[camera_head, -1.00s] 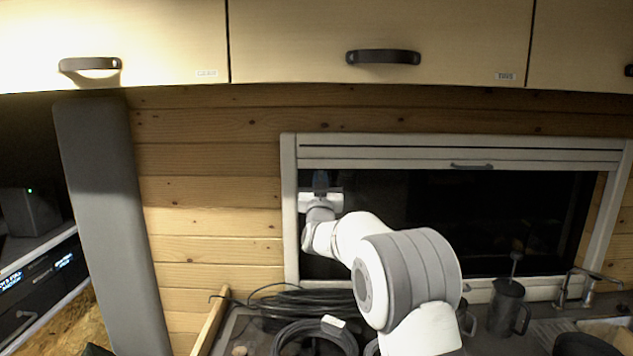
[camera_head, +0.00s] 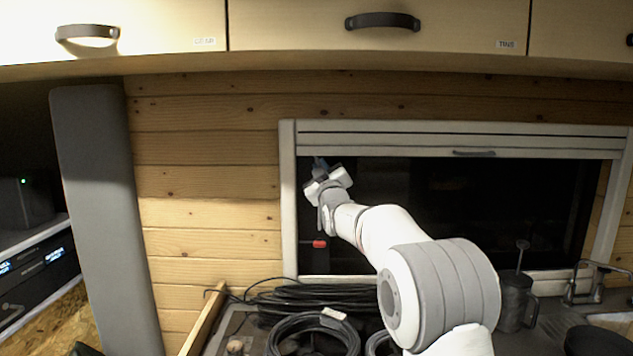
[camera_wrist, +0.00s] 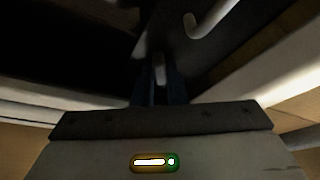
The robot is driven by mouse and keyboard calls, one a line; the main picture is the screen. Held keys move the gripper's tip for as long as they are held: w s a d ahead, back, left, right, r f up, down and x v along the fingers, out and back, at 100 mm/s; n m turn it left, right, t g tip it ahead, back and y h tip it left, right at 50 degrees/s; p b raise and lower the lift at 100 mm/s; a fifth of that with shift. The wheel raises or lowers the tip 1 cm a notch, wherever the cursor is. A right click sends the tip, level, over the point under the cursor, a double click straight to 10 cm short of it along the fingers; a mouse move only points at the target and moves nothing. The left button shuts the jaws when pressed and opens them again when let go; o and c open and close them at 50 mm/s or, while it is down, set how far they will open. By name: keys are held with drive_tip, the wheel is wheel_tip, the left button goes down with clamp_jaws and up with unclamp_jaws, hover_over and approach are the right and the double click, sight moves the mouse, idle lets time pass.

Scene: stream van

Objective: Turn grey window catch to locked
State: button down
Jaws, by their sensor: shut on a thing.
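My gripper (camera_head: 320,164) is at the upper left corner of the dark window, just inside the white frame. In the wrist view its two dark fingers (camera_wrist: 158,88) are shut on a small light grey piece (camera_wrist: 160,70), which I take to be the grey window catch. Most of the catch is hidden by the fingers and the wrist. The hand is tilted, so how far the catch is turned cannot be told. A second small dark fitting with a red end (camera_head: 319,244) sits lower on the left side of the window, apart from my gripper.
The white window frame (camera_head: 288,210) surrounds the dark pane, with a blind (camera_head: 400,140) across its top. Overhead cupboards (camera_head: 370,40) hang above. Coiled black cables (camera_head: 315,325), a metal mug (camera_head: 513,302) and a tap (camera_head: 585,280) are below on the worktop.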

drive_tip(key=n+g+p, duration=0.1)
drive_tip(key=n, duration=0.2)
drive_tip(key=n+g+y+p, duration=0.1)
drive_tip(key=n, duration=0.3)
drive_tip(key=n+g+y+p, duration=0.1)
drive_tip(key=n, duration=0.2)
drive_tip(key=shift+d+r+g, duration=0.15)
drive_tip(key=shift+r+g, duration=0.15)
drive_tip(key=shift+r, duration=0.05)
drive_tip(key=shift+f+n+g+p, duration=0.1)
drive_tip(key=shift+n+g+p, duration=0.4)
drive_tip(key=shift+n+p, duration=0.75)
drive_tip(key=shift+f+n, duration=0.1)
drive_tip(key=shift+n, duration=0.25)
drive_tip(key=c, duration=1.5)
unclamp_jaws()
drive_tip(key=shift+o, duration=0.2)
